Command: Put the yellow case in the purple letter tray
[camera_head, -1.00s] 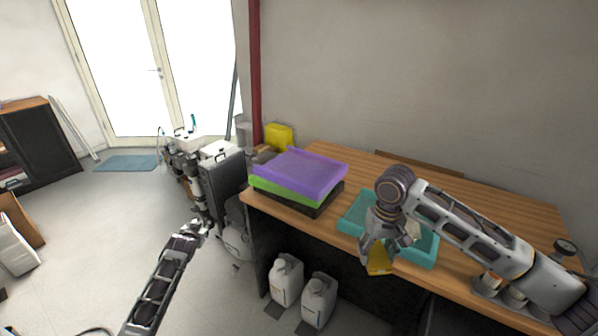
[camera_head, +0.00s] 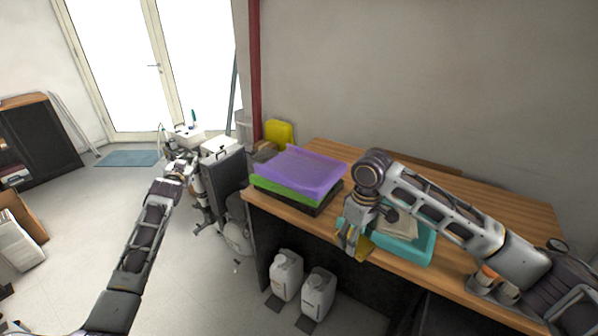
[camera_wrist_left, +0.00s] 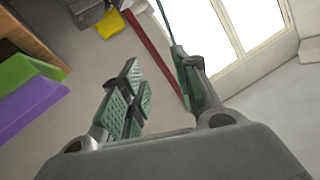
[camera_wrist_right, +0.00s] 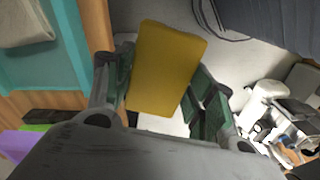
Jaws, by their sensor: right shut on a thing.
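The yellow case (camera_head: 366,246) is held by my right gripper (camera_head: 352,243) just off the front edge of the table, beside the teal tray. In the right wrist view the case (camera_wrist_right: 168,65) sits between the two fingers. The purple letter tray (camera_head: 301,172) is the top of a stack with a green tray and a black tray, left of the right gripper. Its edge also shows in the right wrist view (camera_wrist_right: 18,143) and in the left wrist view (camera_wrist_left: 28,108). My left gripper (camera_wrist_left: 160,95) is open and empty, out over the floor left of the table.
The teal tray (camera_head: 424,248) holds a pale flat item. A gauge and small containers stand at the table's right end. A yellow container (camera_head: 280,133) stands behind the stack. Two white jugs (camera_head: 287,275) stand below the table. Equipment stands left of the table.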

